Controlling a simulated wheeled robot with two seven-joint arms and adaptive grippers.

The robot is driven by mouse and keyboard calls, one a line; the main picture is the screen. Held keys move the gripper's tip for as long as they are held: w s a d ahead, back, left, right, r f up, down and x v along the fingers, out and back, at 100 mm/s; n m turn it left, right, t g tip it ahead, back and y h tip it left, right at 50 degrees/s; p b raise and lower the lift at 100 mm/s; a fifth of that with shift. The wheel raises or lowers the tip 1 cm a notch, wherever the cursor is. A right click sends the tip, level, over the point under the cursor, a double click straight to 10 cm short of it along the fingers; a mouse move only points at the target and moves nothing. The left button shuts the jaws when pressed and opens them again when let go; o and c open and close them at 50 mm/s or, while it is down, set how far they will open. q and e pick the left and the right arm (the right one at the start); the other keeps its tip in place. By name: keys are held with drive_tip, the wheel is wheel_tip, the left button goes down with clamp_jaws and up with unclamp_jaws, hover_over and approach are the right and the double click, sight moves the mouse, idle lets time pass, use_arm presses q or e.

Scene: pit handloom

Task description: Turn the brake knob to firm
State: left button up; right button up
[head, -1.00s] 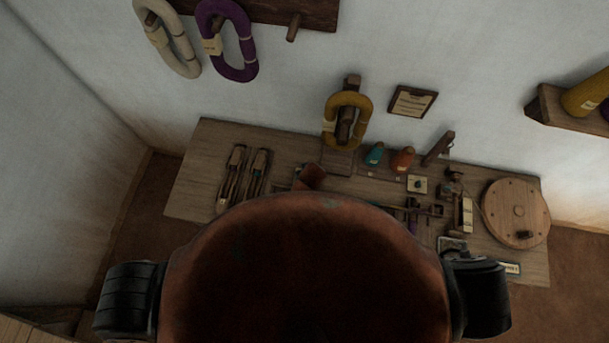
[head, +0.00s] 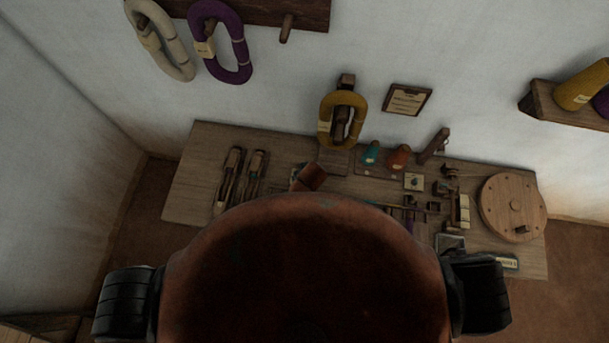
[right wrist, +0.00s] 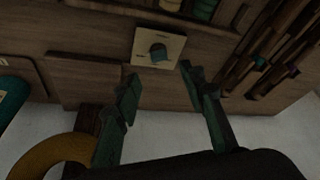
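In the right wrist view a small cream plate (right wrist: 174,42) carries a round dark knob (right wrist: 157,53), with tiny marks too small to read. My right gripper (right wrist: 160,80) is open and empty; its two teal fingers stand apart, with the plate beyond and between their tips. I see no contact with the knob. Another small cream plate with a dark centre (head: 408,186) lies farther right. My left gripper does not show.
The wooden table (head: 190,190) holds shuttles (head: 230,180) at left, a teal cone (head: 372,153), an orange cone (head: 399,156) and a round wooden disc (head: 512,200) at right. A wall stands behind it. My body hides the table's front middle.

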drive_tip(key=shift+v, duration=1.95)
